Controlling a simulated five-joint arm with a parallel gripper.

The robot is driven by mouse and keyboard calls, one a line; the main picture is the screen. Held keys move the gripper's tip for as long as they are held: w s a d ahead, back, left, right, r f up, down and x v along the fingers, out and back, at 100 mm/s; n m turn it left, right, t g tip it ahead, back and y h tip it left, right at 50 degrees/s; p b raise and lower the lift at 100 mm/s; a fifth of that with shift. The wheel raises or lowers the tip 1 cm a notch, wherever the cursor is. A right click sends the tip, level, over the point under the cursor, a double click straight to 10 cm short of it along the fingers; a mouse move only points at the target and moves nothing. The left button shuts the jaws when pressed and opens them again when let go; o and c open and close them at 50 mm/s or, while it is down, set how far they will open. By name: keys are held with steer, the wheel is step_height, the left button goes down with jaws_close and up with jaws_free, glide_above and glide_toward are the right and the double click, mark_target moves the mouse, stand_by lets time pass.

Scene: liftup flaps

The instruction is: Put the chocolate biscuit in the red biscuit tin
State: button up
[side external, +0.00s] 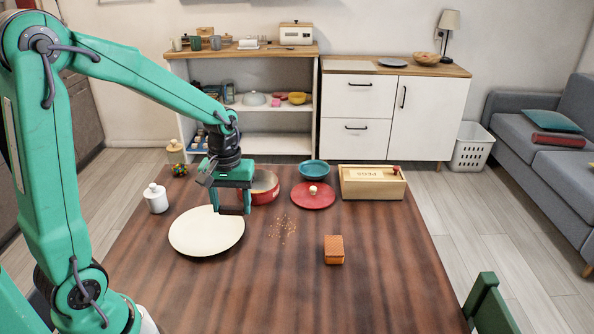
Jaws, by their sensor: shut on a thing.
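My gripper (231,207) points down over the back right part of the cream plate (190,235), just left of the red biscuit tin. It is shut on a thin dark piece (232,211), which looks like the chocolate biscuit, seen small and edge-on between the fingertips. The red biscuit tin (268,196) stands open behind and right of the gripper, partly hidden by it. Its contents cannot be made out. A round red lid (313,200) with a pale knob lies on the table to the right of the tin.
Crumbs (283,226) lie right of the plate. An orange-brown box (334,250) stands at front right. A white lidded jar (156,200) stands left. The right front tabletop is clear.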

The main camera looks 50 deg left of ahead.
steer(key=shift+w, duration=0.1)
steer(key=w+a+f, duration=0.1)
steer(key=w+a, duration=1.6)
steer(key=w, duration=0.3)
steer(key=shift+f+n, duration=0.25)
steer(key=shift+n, duration=0.15)
steer(key=shift+w+a+f, duration=0.1)
steer(key=shift+f, duration=2.7)
steer(key=o, duration=1)
